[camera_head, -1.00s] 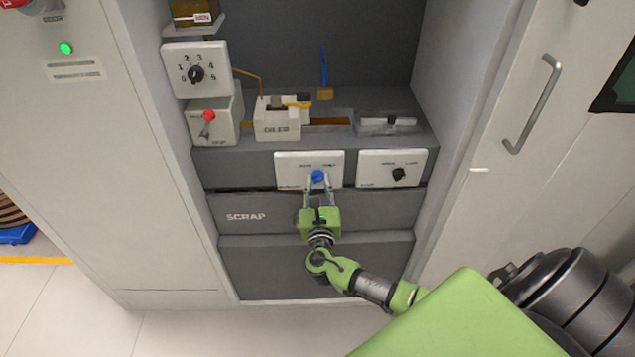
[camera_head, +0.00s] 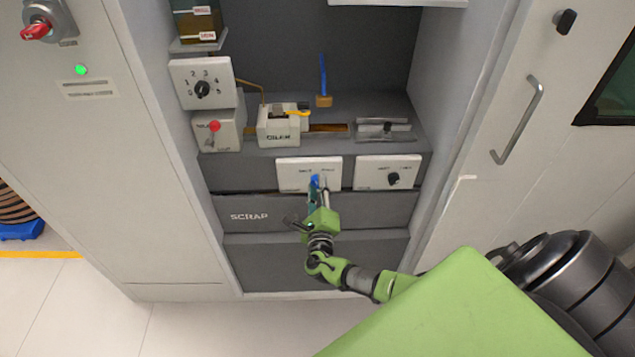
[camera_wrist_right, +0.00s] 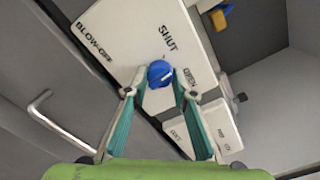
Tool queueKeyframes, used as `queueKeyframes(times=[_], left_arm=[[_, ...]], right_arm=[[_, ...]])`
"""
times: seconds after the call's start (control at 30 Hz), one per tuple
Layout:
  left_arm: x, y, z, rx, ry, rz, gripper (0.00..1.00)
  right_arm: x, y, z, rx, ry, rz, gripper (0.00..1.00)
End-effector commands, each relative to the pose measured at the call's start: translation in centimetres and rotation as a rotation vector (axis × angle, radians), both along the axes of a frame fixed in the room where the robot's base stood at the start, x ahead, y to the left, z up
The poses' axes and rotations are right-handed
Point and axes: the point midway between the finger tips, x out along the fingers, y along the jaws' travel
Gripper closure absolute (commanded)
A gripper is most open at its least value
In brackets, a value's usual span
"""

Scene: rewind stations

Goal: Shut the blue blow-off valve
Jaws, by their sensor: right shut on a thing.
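The blue valve knob (camera_head: 314,181) sits on a white plate (camera_head: 294,173) on the grey front of the station. In the right wrist view the knob (camera_wrist_right: 160,74) lies between labels reading BLOW-OFF, SHUT and OPEN. A pale mark on it points up and right, roughly between SHUT and OPEN; its exact setting is hard to tell. My right gripper (camera_head: 319,189) is shut on the knob, with a finger on each side in the right wrist view (camera_wrist_right: 160,90). The gripper is rolled over. My left gripper is not in view.
A second white plate with a black knob (camera_head: 393,178) is close on the right. Above are a white box (camera_head: 278,128), a numbered dial (camera_head: 202,89) and a red-knobbed switch box (camera_head: 213,126). Cabinet walls stand on both sides. A door handle (camera_head: 519,120) is at the right.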

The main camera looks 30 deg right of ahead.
Motion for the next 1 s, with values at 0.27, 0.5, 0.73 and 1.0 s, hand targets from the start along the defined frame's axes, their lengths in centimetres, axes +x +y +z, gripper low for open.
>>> queueKeyframes(times=[0.27,0.5,0.73,1.0], left_arm=[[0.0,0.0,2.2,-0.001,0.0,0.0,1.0],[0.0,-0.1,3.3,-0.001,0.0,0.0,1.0],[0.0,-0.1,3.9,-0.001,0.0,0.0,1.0],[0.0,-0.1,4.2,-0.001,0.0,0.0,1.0]], right_arm=[[0.0,0.0,0.4,-0.222,0.136,0.0,0.97],[0.0,0.0,0.3,-0.386,0.235,0.0,0.97],[0.1,0.0,0.3,-0.489,0.298,0.0,0.97],[0.0,0.0,0.1,-0.545,0.333,0.0,0.97]])
